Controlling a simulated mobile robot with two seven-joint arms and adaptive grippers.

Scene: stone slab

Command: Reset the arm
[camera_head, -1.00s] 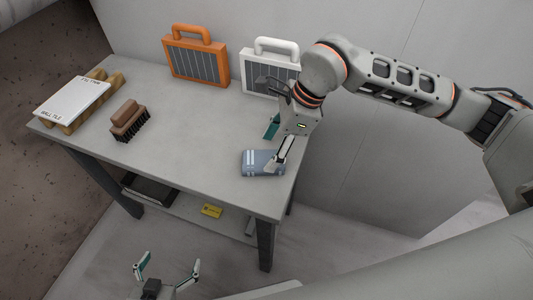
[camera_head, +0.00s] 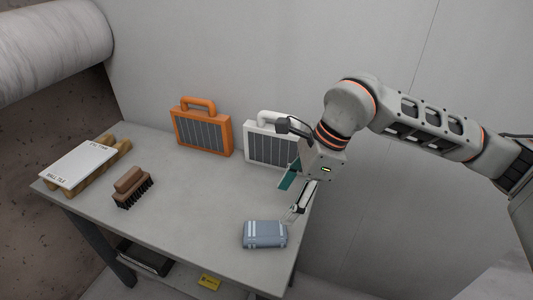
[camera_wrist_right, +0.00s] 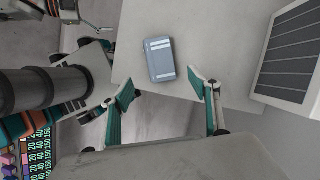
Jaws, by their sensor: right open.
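My right gripper (camera_head: 289,203) is open above the right end of the table, its two fingers spread apart. It also shows open in the wrist view (camera_wrist_right: 163,86). A small blue-grey case with pale stripes (camera_head: 265,235) lies on the table just below and left of the fingers. In the wrist view the case (camera_wrist_right: 160,59) lies beyond the fingertips, with nothing held between them. My right arm reaches in from the right. My left gripper does not show in the head view.
The grey table (camera_head: 190,215) also holds an orange case (camera_head: 202,132) and a white case (camera_head: 262,146) at the back, near the wall. A brown brush (camera_head: 132,187) and a white tile on a wooden rack (camera_head: 80,165) stand at the left. The middle is clear.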

